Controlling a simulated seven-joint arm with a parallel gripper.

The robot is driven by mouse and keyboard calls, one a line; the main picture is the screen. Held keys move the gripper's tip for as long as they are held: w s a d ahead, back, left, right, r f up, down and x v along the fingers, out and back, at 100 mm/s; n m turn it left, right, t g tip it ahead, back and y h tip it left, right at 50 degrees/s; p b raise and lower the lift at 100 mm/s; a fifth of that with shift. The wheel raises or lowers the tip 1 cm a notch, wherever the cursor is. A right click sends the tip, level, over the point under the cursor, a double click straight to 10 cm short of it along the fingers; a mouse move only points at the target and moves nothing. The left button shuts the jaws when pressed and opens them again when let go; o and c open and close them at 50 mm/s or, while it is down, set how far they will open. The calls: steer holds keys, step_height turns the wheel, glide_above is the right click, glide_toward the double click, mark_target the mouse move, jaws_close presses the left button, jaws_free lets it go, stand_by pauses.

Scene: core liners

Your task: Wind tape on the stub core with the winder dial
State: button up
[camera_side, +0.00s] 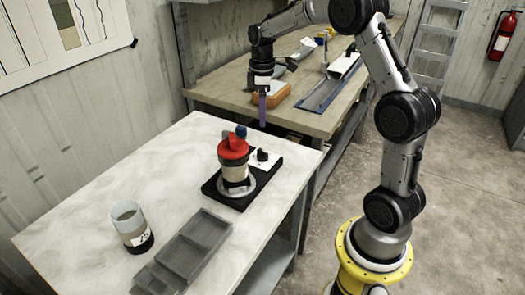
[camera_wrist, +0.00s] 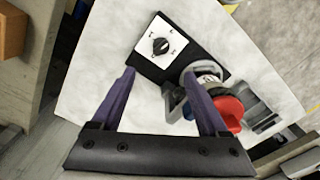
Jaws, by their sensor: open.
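The winder has a black base (camera_side: 212,191) on the white table, with a white panel and a black dial (camera_side: 262,155). The dial also shows in the wrist view (camera_wrist: 160,46), with marks around it. The cream stub core (camera_side: 236,172) stands upright on the winder's grey round plate (camera_side: 237,191), under a red cap (camera_side: 233,148) with a blue knob. My gripper (camera_side: 262,122), with purple fingers, is open and empty above the table's far edge, apart from the winder. In the wrist view the dial lies just beyond the gap between my fingertips (camera_wrist: 158,72); the right finger partly hides the core.
A clear cup-like tube (camera_side: 127,217) with a dark lower part and a label stands at the table's front left. A grey compartment tray (camera_side: 207,236) lies beside it. A wooden bench (camera_side: 222,88) behind holds an orange-brown block (camera_side: 278,92) and a blue tray (camera_side: 325,92). The table's left back is clear.

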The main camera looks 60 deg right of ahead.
mark_target(262, 150)
step_height(262, 150, down, 14)
steer(key=n, duration=0.9)
steer(key=shift+s+f, duration=0.1)
steer(key=shift+f, duration=0.15)
jaws_close()
